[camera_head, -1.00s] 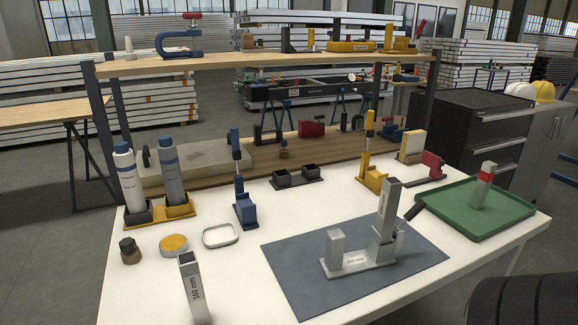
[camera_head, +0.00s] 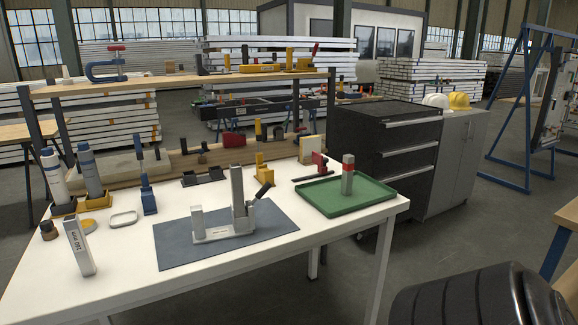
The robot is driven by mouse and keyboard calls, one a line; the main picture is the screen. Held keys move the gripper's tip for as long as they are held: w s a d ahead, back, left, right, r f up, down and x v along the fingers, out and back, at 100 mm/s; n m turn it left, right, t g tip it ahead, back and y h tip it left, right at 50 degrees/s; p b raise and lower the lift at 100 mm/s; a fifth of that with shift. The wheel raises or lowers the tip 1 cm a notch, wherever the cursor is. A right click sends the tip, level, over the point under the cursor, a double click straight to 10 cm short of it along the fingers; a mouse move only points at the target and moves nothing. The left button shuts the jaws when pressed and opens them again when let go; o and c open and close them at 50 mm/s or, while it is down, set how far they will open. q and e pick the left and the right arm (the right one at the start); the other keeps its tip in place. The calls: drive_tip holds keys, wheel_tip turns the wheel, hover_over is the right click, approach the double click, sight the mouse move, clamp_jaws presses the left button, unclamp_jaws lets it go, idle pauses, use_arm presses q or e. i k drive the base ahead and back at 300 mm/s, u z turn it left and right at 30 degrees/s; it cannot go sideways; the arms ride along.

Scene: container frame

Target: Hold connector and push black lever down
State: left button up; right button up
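A grey metal connector (camera_head: 225,234) stands on the blue-grey mat (camera_head: 175,246) on the white table. It has a flat base, a short square post at its left end and a tall upright square post (camera_head: 237,188) at its right end. A short black lever (camera_head: 263,191) sticks out at the right of the tall post, tilted up and to the right. Neither of my grippers is in view, and nothing touches the connector or the lever.
A green tray (camera_head: 378,197) with a red-banded grey post (camera_head: 348,178) stands right of the mat. A grey tube (camera_head: 80,247), two bottles and a blue clamp (camera_head: 147,198) stand to the left. The white table's (camera_head: 200,275) front strip is clear. A large black ribbed shape fills the lower right.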

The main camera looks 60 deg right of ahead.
sight(264, 190)
drive_tip(key=z, duration=1.35)
drive_tip(key=i, duration=0.15)
